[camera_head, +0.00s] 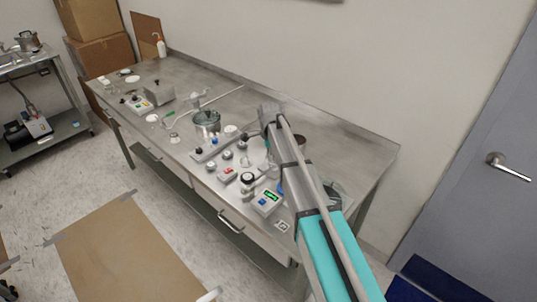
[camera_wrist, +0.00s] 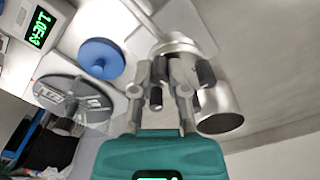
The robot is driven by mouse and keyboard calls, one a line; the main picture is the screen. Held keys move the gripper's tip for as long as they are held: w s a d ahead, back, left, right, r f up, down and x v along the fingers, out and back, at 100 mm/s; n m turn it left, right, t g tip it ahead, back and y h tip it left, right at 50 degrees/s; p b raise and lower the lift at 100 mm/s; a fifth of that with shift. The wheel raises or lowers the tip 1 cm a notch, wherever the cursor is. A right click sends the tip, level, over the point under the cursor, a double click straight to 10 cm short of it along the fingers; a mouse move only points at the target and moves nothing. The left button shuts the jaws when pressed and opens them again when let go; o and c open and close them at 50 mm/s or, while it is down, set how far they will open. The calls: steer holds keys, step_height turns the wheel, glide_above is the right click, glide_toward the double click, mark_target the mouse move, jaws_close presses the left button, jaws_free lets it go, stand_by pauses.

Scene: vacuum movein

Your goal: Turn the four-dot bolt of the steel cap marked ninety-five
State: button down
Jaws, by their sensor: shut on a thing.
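In the wrist view my gripper (camera_wrist: 178,75) is shut, with its fingers at a shiny steel fitting (camera_wrist: 178,43) on the bench. The small part between the fingers is mostly hidden, and I cannot tell whether it is the four-dot bolt. A hollow steel cylinder (camera_wrist: 219,112) lies close to the right finger. No mark ninety-five and no dots are readable. In the head view my arm reaches over the near right part of the bench and hides the gripper and the fitting.
In the wrist view a blue disc (camera_wrist: 101,58), a grey disc (camera_wrist: 70,96) and a box with a green display (camera_wrist: 38,27) are left of the fingers. In the head view the steel bench (camera_head: 320,133) holds a round steel vessel (camera_head: 207,119) and several small parts.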

steer(key=shift+m, duration=0.4)
steer(key=c, duration=0.6)
jaws_free()
steer(key=shift+a, duration=0.1)
steer(key=shift+c, duration=0.2)
steer(key=shift+r, duration=0.1)
